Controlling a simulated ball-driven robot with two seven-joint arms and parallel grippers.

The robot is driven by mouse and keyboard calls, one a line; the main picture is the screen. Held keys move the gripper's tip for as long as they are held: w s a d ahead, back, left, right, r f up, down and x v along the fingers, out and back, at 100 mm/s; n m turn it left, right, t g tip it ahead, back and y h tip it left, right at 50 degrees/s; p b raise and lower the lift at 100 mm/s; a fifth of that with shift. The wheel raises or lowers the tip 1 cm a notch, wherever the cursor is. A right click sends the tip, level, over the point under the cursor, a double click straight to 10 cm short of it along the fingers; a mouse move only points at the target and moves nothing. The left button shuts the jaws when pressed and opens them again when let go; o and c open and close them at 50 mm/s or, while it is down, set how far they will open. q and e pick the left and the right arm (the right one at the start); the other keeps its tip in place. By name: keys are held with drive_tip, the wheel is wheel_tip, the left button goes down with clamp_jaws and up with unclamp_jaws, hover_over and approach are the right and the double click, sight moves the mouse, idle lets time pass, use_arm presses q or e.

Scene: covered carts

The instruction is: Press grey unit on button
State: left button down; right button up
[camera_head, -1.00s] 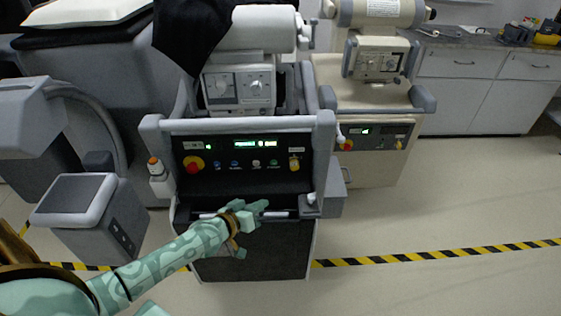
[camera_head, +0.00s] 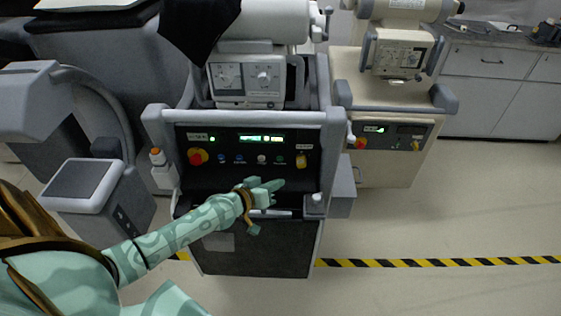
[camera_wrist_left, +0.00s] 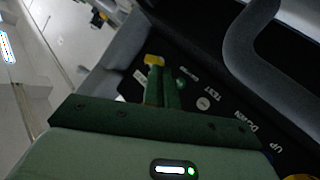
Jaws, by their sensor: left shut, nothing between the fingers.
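The grey unit (camera_head: 240,119) stands in the middle of the head view, its dark sloped control panel facing me. The green button (camera_head: 279,160) sits right of a white button (camera_head: 261,159) on this panel. My left gripper (camera_head: 277,185) is shut and empty, just below the green button in the head view. In the left wrist view, the shut fingers (camera_wrist_left: 160,84) point toward the panel, close beside the green button (camera_wrist_left: 181,83). I cannot tell whether they touch the panel. My right gripper is not in view.
A red stop knob (camera_head: 196,156), two blue buttons and a yellow knob (camera_head: 301,161) share the panel. A grey rail (camera_head: 245,116) runs above it. A beige unit (camera_head: 388,140) stands to the right. A grey pedestal (camera_head: 85,190) stands left.

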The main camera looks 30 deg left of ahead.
sight(280, 159)
use_arm(q)
drive_tip(key=w, duration=0.1)
drive_tip(key=w+a+b, duration=0.2)
drive_tip(key=w, duration=0.1)
drive_tip(key=shift+a+f, duration=0.25)
drive_tip(key=shift+f, duration=0.05)
drive_tip(key=shift+w+a+r+b, duration=0.15)
drive_tip(key=shift+w+a+b, duration=0.25)
drive_tip(key=shift+w+b, duration=0.25)
drive_tip(key=shift+w, duration=0.1)
idle(0.6)
idle(0.6)
drive_tip(key=shift+w+a+r, duration=0.1)
drive_tip(key=shift+w+a, duration=0.15)
drive_tip(key=shift+w, duration=0.1)
drive_tip(key=shift+w+a+b, duration=0.2)
drive_tip(key=shift+w+b, duration=0.15)
drive_tip(key=shift+b, duration=0.15)
idle(0.5)
drive_tip(key=shift+s, duration=0.1)
idle(0.3)
drive_tip(key=shift+s+d+p, duration=0.45)
drive_tip(key=shift+s+p, duration=0.15)
drive_tip(key=shift+s, duration=0.05)
